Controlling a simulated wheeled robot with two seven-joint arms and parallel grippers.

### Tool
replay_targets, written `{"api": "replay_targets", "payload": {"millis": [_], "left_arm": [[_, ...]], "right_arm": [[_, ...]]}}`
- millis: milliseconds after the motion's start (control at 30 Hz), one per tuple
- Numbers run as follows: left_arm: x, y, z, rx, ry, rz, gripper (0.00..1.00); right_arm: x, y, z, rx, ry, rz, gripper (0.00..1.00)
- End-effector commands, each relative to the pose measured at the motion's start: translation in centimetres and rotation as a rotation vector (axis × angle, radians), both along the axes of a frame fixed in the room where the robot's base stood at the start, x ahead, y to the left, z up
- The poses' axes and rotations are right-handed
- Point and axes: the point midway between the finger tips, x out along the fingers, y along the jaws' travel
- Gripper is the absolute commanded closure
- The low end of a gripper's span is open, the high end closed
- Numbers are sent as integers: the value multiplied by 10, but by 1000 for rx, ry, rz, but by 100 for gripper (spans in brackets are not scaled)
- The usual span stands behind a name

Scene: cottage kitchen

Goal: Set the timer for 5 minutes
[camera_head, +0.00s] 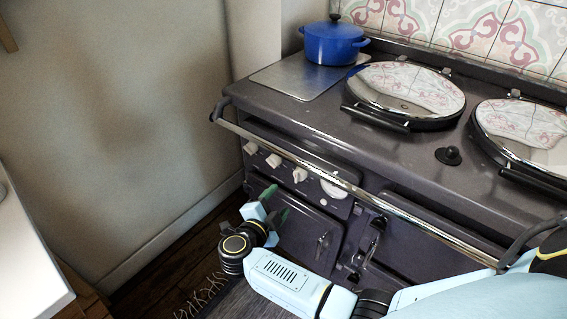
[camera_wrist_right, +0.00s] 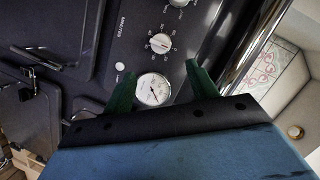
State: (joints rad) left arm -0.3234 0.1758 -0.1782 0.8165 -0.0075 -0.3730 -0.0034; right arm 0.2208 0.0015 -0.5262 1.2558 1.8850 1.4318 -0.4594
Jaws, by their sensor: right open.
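The timer (camera_wrist_right: 160,43) is a white knob on a dial with small numbers and the lettering "MINUTES" beside it in the right wrist view. In the head view it appears to be the white knob (camera_head: 299,174) nearest the round gauge on the stove's front panel. Its exact setting is too small to read. My right gripper (camera_head: 277,204) is open and empty, in front of the stove below the knobs. In the wrist view its green fingertips (camera_wrist_right: 160,73) are apart, with the timer beyond them, not between them. My left gripper is out of view.
A white round gauge (camera_wrist_right: 153,90) shows between the fingers. A chrome rail (camera_head: 290,156) runs along the stove front (camera_head: 310,232), close to the knobs. Other white knobs (camera_head: 274,160) sit left of the timer. A blue pot (camera_head: 334,43) stands on the stove top.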

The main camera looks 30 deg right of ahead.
Motion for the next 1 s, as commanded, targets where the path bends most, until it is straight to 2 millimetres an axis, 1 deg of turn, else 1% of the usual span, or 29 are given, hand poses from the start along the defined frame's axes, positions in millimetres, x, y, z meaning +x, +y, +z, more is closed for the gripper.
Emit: {"api": "replay_targets", "payload": {"millis": [67, 167, 367, 600, 700, 833, 1000], "left_arm": [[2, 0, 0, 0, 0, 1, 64], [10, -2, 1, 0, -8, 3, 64], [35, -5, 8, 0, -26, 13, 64], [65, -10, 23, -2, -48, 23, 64], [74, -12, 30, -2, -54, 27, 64], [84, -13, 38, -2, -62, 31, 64], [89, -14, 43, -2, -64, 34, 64]], "right_arm": [[3, -5, -2, -2, 0, 0, 42], [10, -15, -5, -5, -1, 0, 42], [33, -48, -13, -6, -2, -2, 42], [57, -80, -22, -3, -2, -1, 42], [64, -90, -25, -4, -1, 0, 42], [70, -99, -28, -2, 0, 0, 42], [75, -105, -28, -1, -1, 1, 42]]}}
